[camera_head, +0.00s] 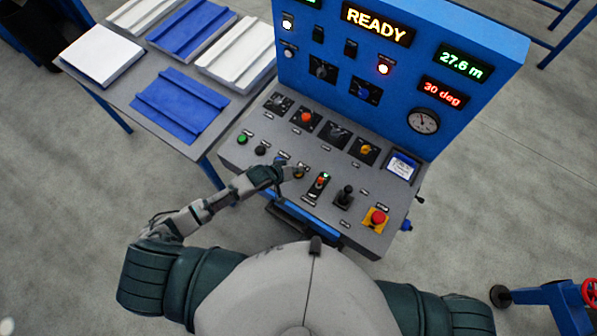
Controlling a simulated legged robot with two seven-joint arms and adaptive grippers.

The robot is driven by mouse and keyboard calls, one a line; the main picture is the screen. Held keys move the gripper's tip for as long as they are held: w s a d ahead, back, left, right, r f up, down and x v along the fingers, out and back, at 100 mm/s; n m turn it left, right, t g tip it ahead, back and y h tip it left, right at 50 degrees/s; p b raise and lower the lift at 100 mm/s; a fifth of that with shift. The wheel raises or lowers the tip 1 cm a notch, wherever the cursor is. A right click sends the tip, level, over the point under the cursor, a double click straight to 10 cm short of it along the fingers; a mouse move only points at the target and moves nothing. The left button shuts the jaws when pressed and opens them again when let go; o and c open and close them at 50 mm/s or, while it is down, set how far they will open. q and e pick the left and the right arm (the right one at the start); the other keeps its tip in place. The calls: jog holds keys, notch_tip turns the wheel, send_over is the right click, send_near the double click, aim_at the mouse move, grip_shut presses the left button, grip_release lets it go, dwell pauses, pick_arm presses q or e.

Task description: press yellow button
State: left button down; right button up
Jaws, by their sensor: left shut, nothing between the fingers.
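The yellow button (299,174) is small and sits in the row of buttons on the grey sloped desk of the blue control console (300,140). It is partly hidden by the fingers of my left gripper (288,173). The gripper is shut and empty, reaching in from the left, with its tips at or just above the button. I cannot tell whether they touch it. My right gripper is out of view; only my right shoulder shows at the bottom.
A green button (242,139) and a black button (261,150) lie left along the row. A red lever slot (320,182), a black joystick (345,195) and a red emergency stop (378,217) lie right. The display (377,24) reads READY. A table with panels (180,105) stands left.

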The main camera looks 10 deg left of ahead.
pick_arm(q)
jog(key=shift+f, duration=0.45)
dwell(0.6)
jog(key=shift+r+p, duration=0.85)
jog(key=shift+p, duration=0.1)
notch_tip(320, 180, up, 5)
jog(key=p, duration=0.5)
jog(key=shift+r+p, duration=0.1)
jog(key=shift+p, duration=0.2)
